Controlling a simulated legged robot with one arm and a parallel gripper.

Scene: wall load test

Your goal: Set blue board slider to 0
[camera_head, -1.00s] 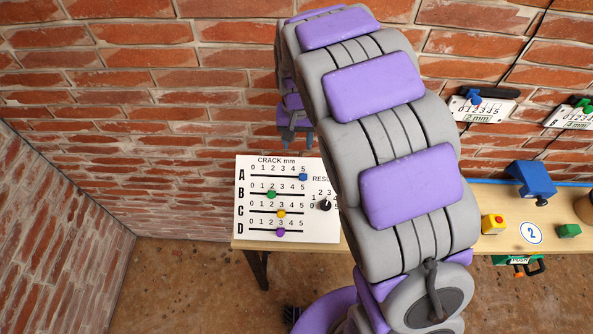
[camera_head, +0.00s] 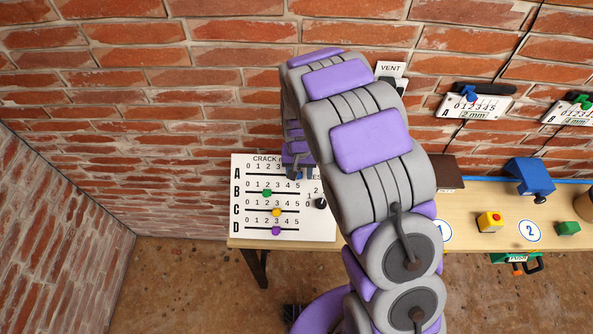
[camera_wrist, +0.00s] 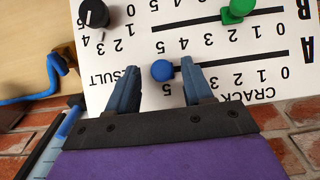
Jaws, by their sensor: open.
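The white crack board (camera_head: 243,205) stands at the left end of the table, with slider rows A to D. In the wrist view the board (camera_wrist: 190,110) appears upside down. The blue slider (camera_wrist: 162,70) is on row A at the 5 end, the end by the RESULT dial. My gripper (camera_wrist: 158,66) is open, with one finger on each side of the blue knob in the picture; I cannot tell whether they touch it. In the head view my gripper (camera_head: 300,174) is at the right end of row A and hides the blue slider.
The green slider (camera_head: 267,193) sits near 2 on row B, the yellow slider (camera_head: 277,212) and purple slider (camera_head: 276,231) near 3 on rows C and D. A black dial (camera_head: 321,203) is right of the rows. A brick wall rises behind; the table (camera_head: 460,236) extends right.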

